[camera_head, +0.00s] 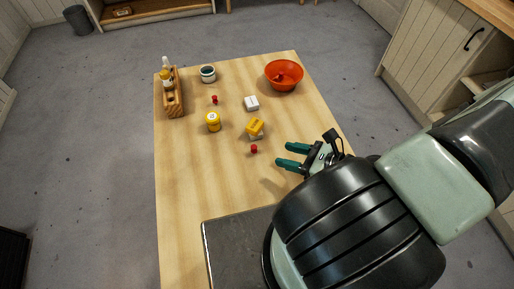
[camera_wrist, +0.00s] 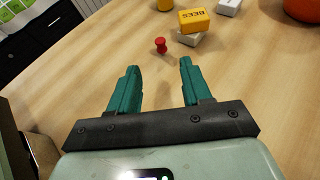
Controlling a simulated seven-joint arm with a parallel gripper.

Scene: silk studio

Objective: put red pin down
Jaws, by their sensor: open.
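A red pin (camera_head: 254,149) stands on the wooden table, in front of a yellow box. The same pin shows in the wrist view (camera_wrist: 161,45), a little beyond my fingertips. A second red pin (camera_head: 214,99) stands farther back on the table, left of a white box. Something small and red lies inside the orange bowl (camera_head: 270,83); I cannot tell what it is. My gripper (camera_head: 282,155) has green fingers spread apart and empty, to the right of the nearer pin. In the wrist view my gripper (camera_wrist: 158,66) has nothing between its fingers.
Another white box (camera_head: 251,103), a yellow jar (camera_head: 213,121), a dark-topped jar (camera_head: 208,74) and a wooden rack with bottles (camera_head: 174,103) stand around. The table's left front (camera_head: 190,180) is clear.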

